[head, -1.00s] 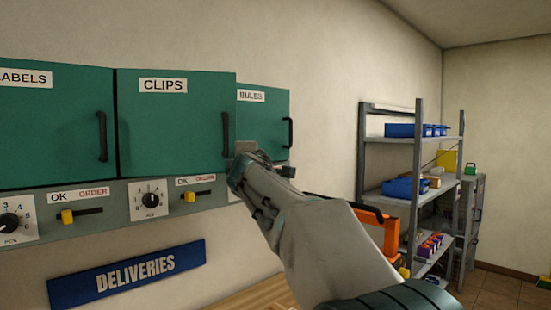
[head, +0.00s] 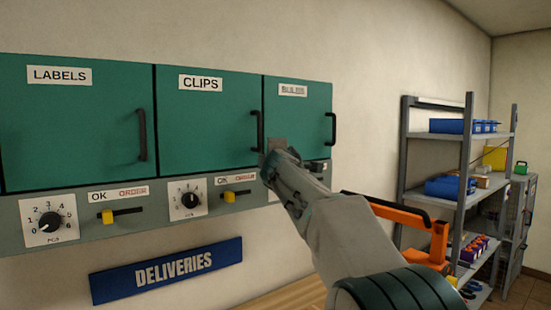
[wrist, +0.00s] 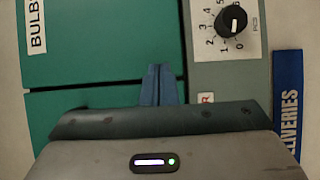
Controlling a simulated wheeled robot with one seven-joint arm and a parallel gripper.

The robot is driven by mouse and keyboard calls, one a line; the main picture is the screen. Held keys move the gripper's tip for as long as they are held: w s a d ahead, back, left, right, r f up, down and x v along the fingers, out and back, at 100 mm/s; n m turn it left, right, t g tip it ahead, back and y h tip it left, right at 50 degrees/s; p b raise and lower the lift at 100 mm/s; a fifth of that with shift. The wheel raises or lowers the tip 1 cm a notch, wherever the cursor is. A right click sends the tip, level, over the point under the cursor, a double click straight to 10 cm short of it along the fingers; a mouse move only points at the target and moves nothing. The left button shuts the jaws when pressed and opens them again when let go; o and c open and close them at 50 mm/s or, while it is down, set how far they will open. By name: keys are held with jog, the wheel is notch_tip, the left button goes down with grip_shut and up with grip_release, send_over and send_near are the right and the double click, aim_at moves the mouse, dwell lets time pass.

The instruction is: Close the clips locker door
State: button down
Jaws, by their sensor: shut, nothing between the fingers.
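The clips locker door (head: 208,135) is green with a white CLIPS label and a dark vertical handle (head: 257,130) at its right edge. In the head view it looks level with its neighbours, with no clear gap. My gripper (head: 277,148) is at the door's lower right corner, just right of the handle. In the wrist view my gripper (wrist: 158,72) is shut and empty, its fingers together in front of the seam between the clips and bulbs doors. I cannot tell if it touches the door. My gripper body hides much of the clips door in the wrist view.
The labels door (head: 75,125) is on the left and the bulbs door (head: 300,115) on the right, both looking shut. Dials and yellow sliders line the grey panel (head: 150,212) below. A blue DELIVERIES sign (head: 167,268) hangs lower. A grey shelf rack (head: 464,180) stands at right.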

jog(key=shift+d, duration=0.1)
jog(key=s+d+p, duration=0.3)
jog(key=s+d, duration=0.3)
jog(key=d, duration=0.6)
jog(key=s+d+f+m+g+h+b, duration=0.25)
jog(key=s+f+m+g, duration=0.35)
jog(key=s+f+m, duration=0.7)
jog(key=s+a+f+m+g+y, duration=0.1)
jog(key=s+f+g, duration=0.3)
jog(key=s+f, duration=0.8)
jog(key=s+a+f+m+g+y, duration=0.1)
jog(key=s+a+f+m+g, duration=0.3)
jog(key=s+f, duration=0.8)
jog(key=s, duration=0.2)
jog(key=shift+s+b, duration=0.35)
jog(key=shift+b, duration=0.05)
jog(key=shift+y, duration=0.25)
